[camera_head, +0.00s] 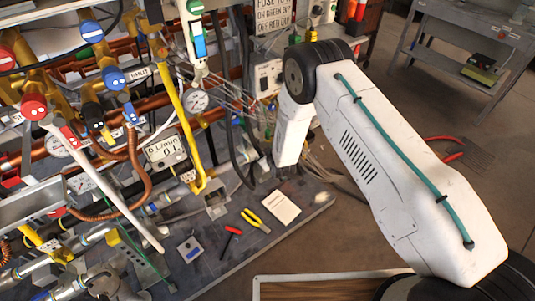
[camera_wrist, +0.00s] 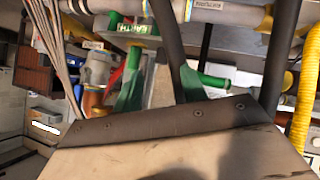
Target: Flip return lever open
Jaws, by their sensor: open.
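Several valve levers show on the pipework in the head view; I cannot tell which is the return lever. A long pale lever with a red end (camera_head: 104,186) slants down to the right at the left. A yellow lever (camera_head: 184,128) hangs beside the pressure gauge. A white lever with a blue and green part (camera_head: 196,42) hangs at the top. My gripper (camera_head: 285,172) is at the low end of my white arm, right of these levers and apart from them. It is open; its fingers are small and dark there. No lever is clearly between its fingers.
A grey board (camera_head: 232,270) below the pipes bears yellow pliers (camera_head: 255,219), a red-handled tool (camera_head: 231,241) and a paper card (camera_head: 281,207). Dark hoses (camera_wrist: 170,45) and a yellow corrugated hose (camera_wrist: 305,95) cross the wrist view. A grey bench (camera_head: 470,45) stands back right.

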